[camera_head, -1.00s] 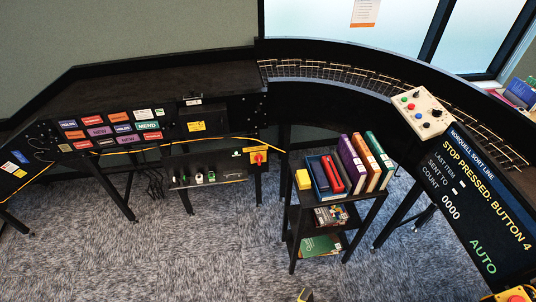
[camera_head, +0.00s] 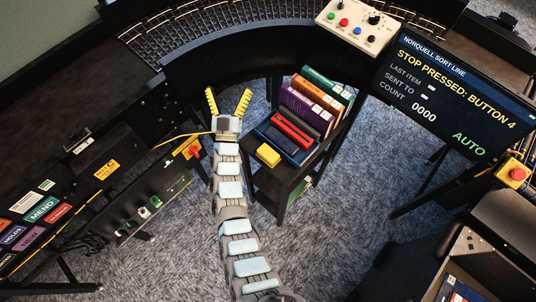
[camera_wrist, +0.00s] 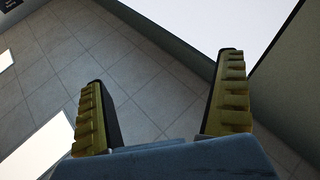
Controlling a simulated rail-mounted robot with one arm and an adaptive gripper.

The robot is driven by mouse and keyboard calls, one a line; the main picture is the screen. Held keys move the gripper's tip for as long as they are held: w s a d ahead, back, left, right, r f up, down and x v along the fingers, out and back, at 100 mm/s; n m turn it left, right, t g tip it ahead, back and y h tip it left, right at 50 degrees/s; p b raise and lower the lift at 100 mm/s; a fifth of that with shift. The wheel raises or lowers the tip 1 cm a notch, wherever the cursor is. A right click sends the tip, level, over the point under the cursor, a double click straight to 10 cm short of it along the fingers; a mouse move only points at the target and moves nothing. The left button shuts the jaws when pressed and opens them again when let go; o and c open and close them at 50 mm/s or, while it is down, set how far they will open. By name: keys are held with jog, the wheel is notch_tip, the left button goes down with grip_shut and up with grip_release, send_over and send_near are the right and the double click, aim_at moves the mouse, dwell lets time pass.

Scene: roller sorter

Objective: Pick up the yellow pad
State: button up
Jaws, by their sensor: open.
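The yellow pad (camera_head: 268,155) is a small yellow block on the near left corner of the top of a dark shelf cart (camera_head: 262,182). It lies beside a blue tray (camera_head: 277,146) that holds red items. My gripper (camera_head: 228,103) has yellow ridged fingers spread apart. In the head view it shows up and to the left of the pad, apart from it. In the wrist view my gripper (camera_wrist: 160,110) is open with nothing between the fingers. The pad does not show in the wrist view.
Several upright books (camera_head: 308,105) stand behind the tray on the cart. A black panel with a red switch (camera_head: 193,150) is left of the cart. The curved roller conveyor (camera_head: 225,25) runs behind, with a button box (camera_head: 355,28) on it. A display (camera_head: 455,95) stands at right.

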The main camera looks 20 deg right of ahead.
jog(key=w+a+n+g+y+b, duration=0.1)
jog(key=w+a+n+g+y, duration=0.25)
jog(key=w+n+y, duration=0.5)
jog(key=w+a+n+g+y+b, duration=0.1)
jog(key=w+a+n+g+y, duration=0.25)
jog(key=w, duration=0.85)
jog(key=n+g+h+b, duration=0.2)
jog(key=n+g, duration=1.2)
jog(key=n, duration=0.1)
send_near(268, 152)
jog(key=f, duration=0.4)
jog(key=shift+s+f+b, duration=0.2)
jog(key=shift+f+b, duration=0.05)
jog(key=shift+b, duration=0.05)
jog(key=shift+d+f, duration=0.1)
jog(key=shift+f, duration=0.6)
jog(key=shift+f+p, duration=0.3)
jog(key=shift+f, duration=1.35)
jog(key=shift+w+f, duration=0.2)
jog(key=shift+f, duration=0.25)
jog(key=shift+s+f, duration=0.1)
jog(key=shift+f, duration=0.4)
